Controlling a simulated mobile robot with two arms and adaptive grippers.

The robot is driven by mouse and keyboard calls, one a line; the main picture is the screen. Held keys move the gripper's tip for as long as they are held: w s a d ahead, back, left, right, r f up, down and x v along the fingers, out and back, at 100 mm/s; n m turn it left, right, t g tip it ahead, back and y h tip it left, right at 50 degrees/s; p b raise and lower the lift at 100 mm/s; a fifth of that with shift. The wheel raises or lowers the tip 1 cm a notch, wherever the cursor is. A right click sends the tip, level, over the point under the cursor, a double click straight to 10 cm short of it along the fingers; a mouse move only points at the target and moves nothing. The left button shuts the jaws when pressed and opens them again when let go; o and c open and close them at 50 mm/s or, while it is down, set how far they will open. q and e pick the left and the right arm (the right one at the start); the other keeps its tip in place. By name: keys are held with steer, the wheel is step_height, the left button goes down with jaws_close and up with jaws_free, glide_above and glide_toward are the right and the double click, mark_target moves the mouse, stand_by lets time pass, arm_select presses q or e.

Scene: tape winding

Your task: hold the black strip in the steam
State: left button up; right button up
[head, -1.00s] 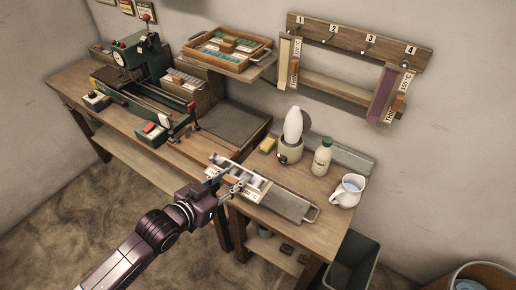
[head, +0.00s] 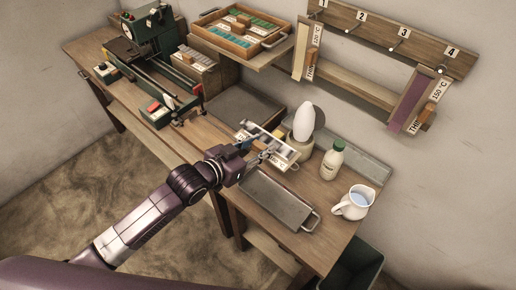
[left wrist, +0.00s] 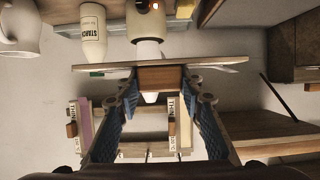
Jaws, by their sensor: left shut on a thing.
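My left gripper (head: 254,160) is shut on the wooden grip (left wrist: 160,78) of a flat strip holder (head: 280,138), raised above the bench. In the left wrist view the holder (left wrist: 105,68) shows edge-on between the blue-padded fingers. Its strip face is mostly turned away, so I cannot make out the black. A pale egg-shaped steam plume (head: 304,122) rises from a round steamer (head: 298,149) just right of the holder. The steamer also shows in the left wrist view (left wrist: 147,22). I cannot tell whether holder and plume touch. My right gripper is not in view.
A bare metal tray (head: 276,198) lies in front. A starch bottle (head: 332,163) and a water jug (head: 352,203) stand to the right. The winding machine (head: 150,75) is at the left. Strip holders hang on the numbered wall rack (head: 385,40).

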mark_target(273, 139)
arm_select(q)
steer(key=b+x, duration=0.2)
steer(key=x, duration=0.2)
steer(key=shift+w+d+r, duration=0.1)
steer(key=shift+w+d, duration=0.1)
steer(key=shift+b+x, duration=1.05)
steer(key=shift+b, duration=0.1)
steer(key=w+d+b, duration=0.1)
steer(key=w+d, duration=0.2)
steer(key=w, duration=0.2)
steer(key=shift+d+r+b, duration=0.2)
steer(key=shift+d+b, duration=0.1)
steer(key=shift+d, duration=0.05)
stand_by(1.6)
steer(key=p+v, duration=0.4)
steer(key=v, duration=0.1)
steer(key=shift+s+a+f, duration=0.15)
steer(key=shift+f, duration=0.25)
steer(key=shift+f+p+v, duration=0.2)
steer(key=shift+p+v, duration=0.55)
steer(key=shift+v, duration=0.25)
steer(key=shift+f+p+v, duration=0.2)
steer(key=shift+p+v, duration=0.6)
steer(key=shift+v, duration=0.15)
steer(key=shift+f+p+v, duration=0.2)
steer(key=shift+p+v, duration=0.55)
steer(key=shift+v, duration=0.25)
steer(key=shift+s+a, duration=0.45)
steer(key=shift+s, duration=0.2)
